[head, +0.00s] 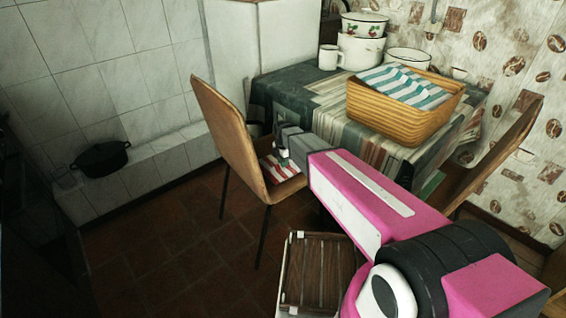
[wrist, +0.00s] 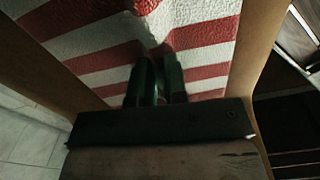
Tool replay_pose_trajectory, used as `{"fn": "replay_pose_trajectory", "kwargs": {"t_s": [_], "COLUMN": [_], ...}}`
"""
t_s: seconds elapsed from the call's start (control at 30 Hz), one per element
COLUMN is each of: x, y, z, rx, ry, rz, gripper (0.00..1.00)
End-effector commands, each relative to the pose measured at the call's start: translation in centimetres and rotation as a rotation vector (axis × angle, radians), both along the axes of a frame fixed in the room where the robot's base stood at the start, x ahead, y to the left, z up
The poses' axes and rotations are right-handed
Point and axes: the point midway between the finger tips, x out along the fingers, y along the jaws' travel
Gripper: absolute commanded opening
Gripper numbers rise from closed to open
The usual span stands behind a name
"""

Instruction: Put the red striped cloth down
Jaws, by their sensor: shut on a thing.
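The red striped cloth (head: 279,167) is red and white and lies over the seat of the wooden chair (head: 226,137) at the left of the table. It fills the upper part of the wrist view (wrist: 110,45). My gripper (head: 283,158) is low over the chair seat, and its green fingers (wrist: 160,68) are shut on the cloth, which is pinched up between them. The chair's edges show on both sides of the cloth in the wrist view. Part of the cloth and seat is hidden by the chair back and my arm in the head view.
The table (head: 273,95) carries a wicker basket (head: 395,122) with a blue striped cloth (head: 404,85), white enamel pots (head: 360,50) and a mug (head: 329,57). A slatted wooden crate (head: 318,270) is on the floor. A black pot (head: 101,158) sits on the left ledge.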

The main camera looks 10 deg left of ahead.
Motion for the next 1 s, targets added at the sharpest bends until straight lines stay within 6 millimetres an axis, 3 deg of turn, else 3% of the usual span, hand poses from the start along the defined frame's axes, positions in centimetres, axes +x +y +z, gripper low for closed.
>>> {"fn": "replay_pose_trajectory", "kwargs": {"t_s": [0.33,0.4,0.43,0.77,1.0], "x": [0.0,0.0,0.0,0.0,-0.1], "y": [0.0,0.0,0.0,0.0,0.0], "z": [-0.3,-0.3,-0.3,-0.1,2.7], "rx": [0.001,0.001,0.001,0.001,0.001], "ry": [-0.001,-0.001,-0.001,-0.001,-0.003], "rz": [0.000,0.000,0.000,0.000,0.000], "gripper": [0.00,0.29,0.39,0.39,0.39]}}
